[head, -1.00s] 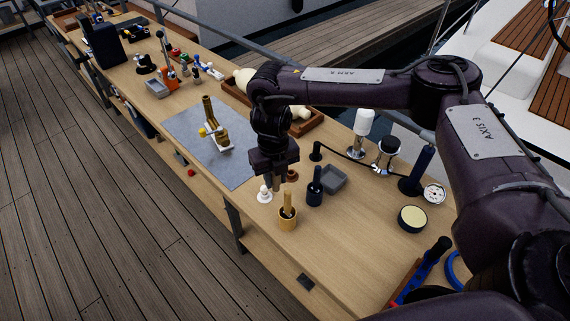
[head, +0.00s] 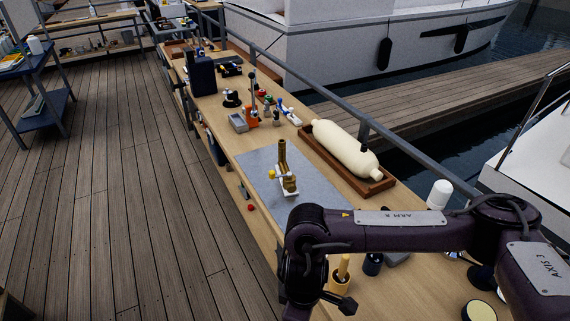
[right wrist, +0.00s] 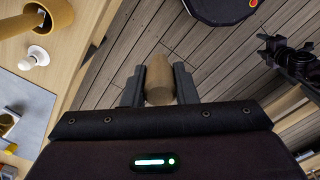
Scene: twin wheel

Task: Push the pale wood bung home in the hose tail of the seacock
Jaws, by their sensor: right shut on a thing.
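The brass seacock (head: 288,184) stands on a grey mat (head: 262,163), its hose tail (head: 282,152) pointing up. I cannot see into its mouth. The wood bung (right wrist: 158,82), a tan tapered plug, is between the two fingers of my right gripper (right wrist: 158,88), which is shut on it. The gripper is off the bench's front edge, with deck planks behind the bung. In the head view my right arm comes down at the lower middle, and the fingers and bung do not show there.
A cream fender (head: 343,148) lies in a wooden tray (head: 385,183) behind the mat. A white pawn-shaped piece (right wrist: 38,55) is on the bench by the mat.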

